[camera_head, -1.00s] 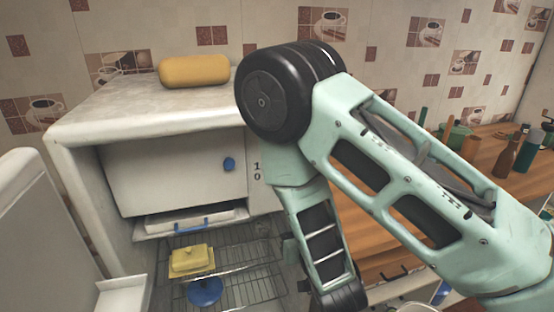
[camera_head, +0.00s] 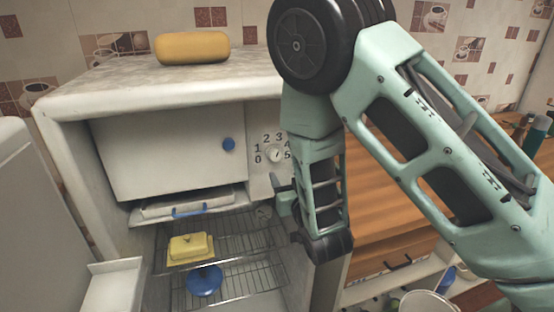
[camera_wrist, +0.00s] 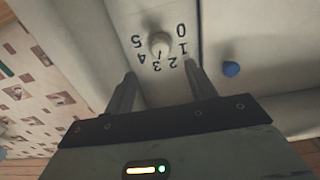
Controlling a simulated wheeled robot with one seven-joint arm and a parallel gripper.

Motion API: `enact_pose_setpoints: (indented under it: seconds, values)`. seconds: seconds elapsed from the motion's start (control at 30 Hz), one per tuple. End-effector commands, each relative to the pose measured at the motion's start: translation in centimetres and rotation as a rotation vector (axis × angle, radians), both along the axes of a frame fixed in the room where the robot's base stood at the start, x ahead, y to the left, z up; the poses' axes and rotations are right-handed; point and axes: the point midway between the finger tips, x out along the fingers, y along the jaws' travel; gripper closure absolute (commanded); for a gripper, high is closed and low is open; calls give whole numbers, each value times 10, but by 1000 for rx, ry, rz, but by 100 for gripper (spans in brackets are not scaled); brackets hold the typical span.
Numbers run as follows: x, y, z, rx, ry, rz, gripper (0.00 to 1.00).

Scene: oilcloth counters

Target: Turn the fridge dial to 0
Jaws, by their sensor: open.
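The fridge dial (camera_head: 276,155) is a small white round knob on a pale panel to the right of the freezer door, ringed by the numbers 0 to 5. In the wrist view the dial (camera_wrist: 160,43) appears upside down, and its pointer seems to be near 3. My gripper (camera_wrist: 160,82) is open, its two fingers apart on either side below the dial in that view, not touching it. In the head view my gripper (camera_head: 284,196) is partly hidden by my arm, just below and right of the dial.
The freezer door (camera_head: 165,155) has a blue knob (camera_head: 228,144). Below are a tray with a blue handle (camera_head: 189,210), wire shelves, a yellow butter dish (camera_head: 190,248) and a blue object (camera_head: 204,281). A yellow loaf-shaped object (camera_head: 192,47) lies on top. The open fridge door (camera_head: 30,200) stands left.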

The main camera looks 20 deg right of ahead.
Motion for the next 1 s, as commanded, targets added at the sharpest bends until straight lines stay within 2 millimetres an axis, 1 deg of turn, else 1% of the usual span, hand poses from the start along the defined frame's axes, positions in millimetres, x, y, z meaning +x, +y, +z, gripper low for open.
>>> enact_pose_setpoints:
  seconds: [0.03, 0.1, 0.3, 0.4, 0.5, 0.67, 0.9, 0.93, 0.97, 1.0]
  values:
    - [12, -1, 5, -1, -2, -1, 44]
    - [26, 0, 5, 0, -1, -1, 44]
    - [65, -1, 4, 0, -2, -1, 44]
    - [80, 0, 3, 0, -1, 0, 44]
    - [90, 0, 2, 0, 0, 0, 44]
    - [97, 0, 1, 0, 0, 0, 44]
    - [98, 0, 0, 0, 0, 0, 44]
    - [98, 0, 0, 0, 0, 0, 47]
    - [98, 0, 0, 0, 0, 0, 55]
    - [98, 0, 0, 0, 0, 0, 66]
